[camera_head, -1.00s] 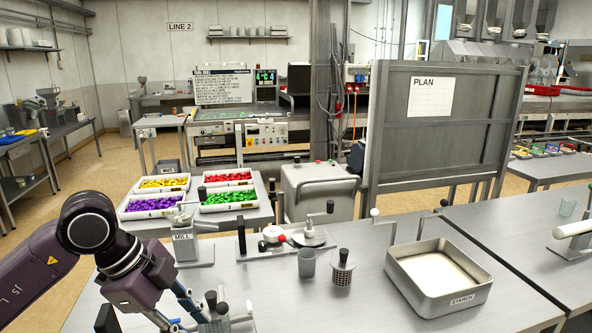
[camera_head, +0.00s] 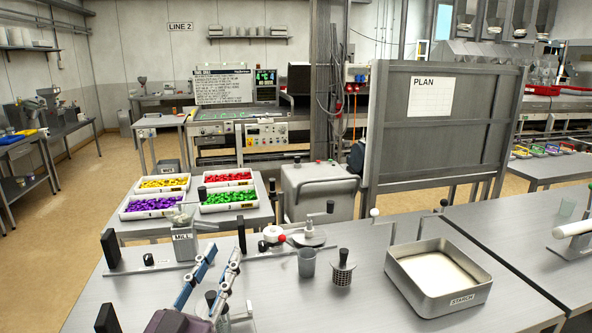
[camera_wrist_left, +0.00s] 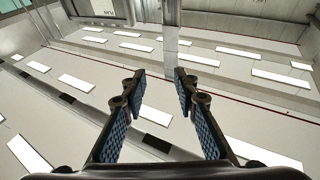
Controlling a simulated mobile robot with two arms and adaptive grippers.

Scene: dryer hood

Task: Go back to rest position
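My left gripper (camera_head: 223,255) is at the lower left of the head view, over the near part of the steel table (camera_head: 330,310). Its two blue-padded fingers point up and stand apart with nothing between them. In the left wrist view the gripper (camera_wrist_left: 160,80) is open and empty, facing the ceiling and its light panels. My right gripper is out of view.
Behind my left gripper stands the mill (camera_head: 184,244). A grey cup (camera_head: 307,263) and a perforated cup (camera_head: 342,271) stand to its right, then the starch tray (camera_head: 467,298). Candy trays (camera_head: 150,213) sit behind. The table's front right is clear.

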